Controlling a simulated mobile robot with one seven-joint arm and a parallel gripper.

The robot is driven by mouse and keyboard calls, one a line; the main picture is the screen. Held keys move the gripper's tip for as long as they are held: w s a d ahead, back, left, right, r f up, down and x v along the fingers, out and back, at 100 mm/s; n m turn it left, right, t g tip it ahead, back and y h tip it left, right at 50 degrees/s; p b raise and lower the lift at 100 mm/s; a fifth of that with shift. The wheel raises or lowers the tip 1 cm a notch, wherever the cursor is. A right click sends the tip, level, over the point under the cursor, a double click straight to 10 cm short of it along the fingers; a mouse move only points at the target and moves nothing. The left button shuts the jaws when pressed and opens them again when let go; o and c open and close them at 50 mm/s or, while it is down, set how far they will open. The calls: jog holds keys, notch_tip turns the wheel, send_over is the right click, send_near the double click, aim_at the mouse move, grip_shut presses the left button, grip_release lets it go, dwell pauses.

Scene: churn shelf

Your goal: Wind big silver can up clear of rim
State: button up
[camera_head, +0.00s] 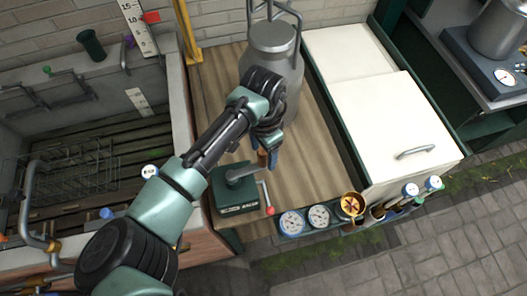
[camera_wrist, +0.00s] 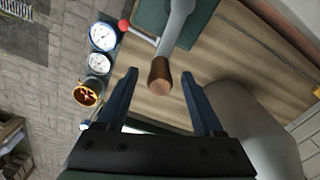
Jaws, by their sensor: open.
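The big silver can (camera_head: 273,42) stands on the wooden deck under a grey lifting frame, partly hidden by my arm. A grey rounded surface at the lower right of the wrist view (camera_wrist: 262,135) looks like its side. A dark green winch box (camera_head: 238,198) has a grey crank arm (camera_wrist: 177,25) ending in a brown wooden grip (camera_wrist: 160,75). My gripper (camera_head: 267,158) is by the crank, pointing down. In the wrist view my gripper (camera_wrist: 161,84) is open, with the wooden grip between its blue fingers and visible gaps on both sides.
A second, thin lever with a red knob (camera_head: 270,211) sits at the winch's right. Gauges (camera_head: 319,216) and a brass valve wheel (camera_head: 352,205) line the front edge. A sunken trough (camera_head: 95,130) lies left and a white-lidded chest (camera_head: 385,120) right.

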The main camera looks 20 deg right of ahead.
jog(key=shift+f, duration=1.35)
jog(key=shift+c, duration=0.3)
